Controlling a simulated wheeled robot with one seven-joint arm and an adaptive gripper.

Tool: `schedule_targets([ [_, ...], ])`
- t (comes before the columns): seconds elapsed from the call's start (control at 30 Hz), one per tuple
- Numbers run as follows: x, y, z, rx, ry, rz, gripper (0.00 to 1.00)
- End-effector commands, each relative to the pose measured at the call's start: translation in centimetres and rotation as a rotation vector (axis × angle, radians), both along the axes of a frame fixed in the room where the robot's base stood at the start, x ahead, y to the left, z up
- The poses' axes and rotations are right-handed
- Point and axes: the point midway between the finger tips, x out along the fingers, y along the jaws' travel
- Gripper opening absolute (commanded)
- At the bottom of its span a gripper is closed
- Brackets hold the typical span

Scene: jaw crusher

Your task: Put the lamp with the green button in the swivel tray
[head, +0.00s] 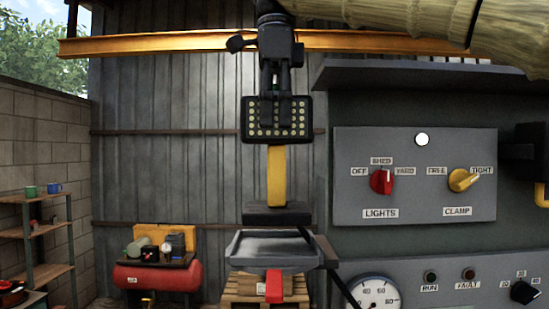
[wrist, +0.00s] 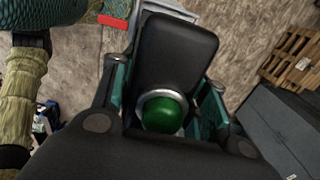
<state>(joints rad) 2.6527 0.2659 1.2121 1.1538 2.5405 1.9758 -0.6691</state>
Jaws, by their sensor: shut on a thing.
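The lamp (head: 277,172) hangs upright from my gripper, with a dark head of pale LEDs, a yellow stem and a black base. My gripper (head: 277,112) is shut on the lamp's head. In the wrist view the green button (wrist: 162,114) sits in a silver ring on the dark lamp (wrist: 175,55), between the fingers of my gripper (wrist: 170,112). The grey swivel tray (head: 275,251), with a red handle (head: 273,286), is below the lamp's base in the head view. The base looks just above the tray's far rim; I cannot tell the exact gap.
A grey machine with a control panel (head: 415,176) and a gauge (head: 376,296) stands close on the right. An orange beam (head: 170,44) crosses behind my gripper. A red compressor (head: 155,276) and a shelf (head: 35,232) are at left. A pallet (head: 240,286) shows beneath the tray.

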Motion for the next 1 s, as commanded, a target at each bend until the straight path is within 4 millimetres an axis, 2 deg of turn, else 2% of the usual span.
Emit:
schedule_targets([
  [0.33, -0.1, 0.1, -1.7, 0.0, -0.002, 0.003, 0.0],
  [0.7, -0.1, 0.2, -4.9, 0.001, -0.002, 0.003, 0.0],
  [1.0, -0.1, 0.2, -5.1, 0.001, -0.002, 0.003, 0.0],
])
